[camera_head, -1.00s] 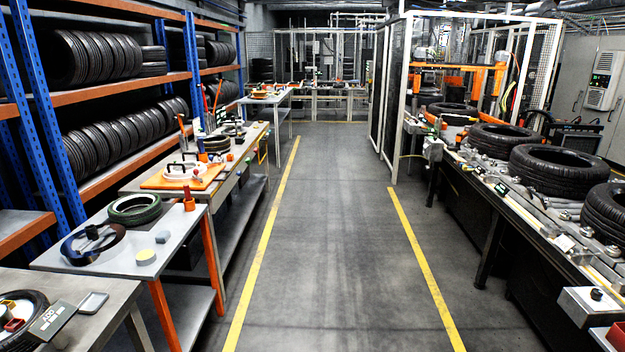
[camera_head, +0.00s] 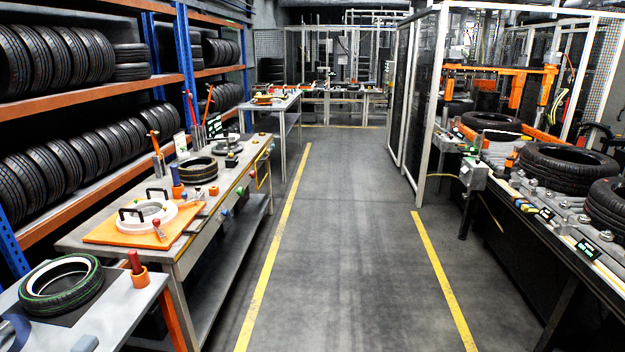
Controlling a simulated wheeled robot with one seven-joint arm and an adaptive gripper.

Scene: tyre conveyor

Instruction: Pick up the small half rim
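A white ring-shaped part (camera_head: 142,226) with black handles lies on an orange board (camera_head: 104,237) on the workbench at left. It may be a half rim, but I cannot tell for sure. Farther along that bench, dark stacked rings (camera_head: 198,172) lie flat, and a smaller dark part with a handle (camera_head: 232,157) is beside them. I cannot tell which of these, if any, is the small half rim. My gripper is not in view.
A green-edged tyre (camera_head: 62,290) lies on the near-left table (camera_head: 120,318). Tyre racks (camera_head: 90,85) line the left wall. The tyre conveyor (camera_head: 520,195) and a white-framed cage (camera_head: 433,110) stand at right. The grey aisle (camera_head: 340,250) between yellow lines is clear.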

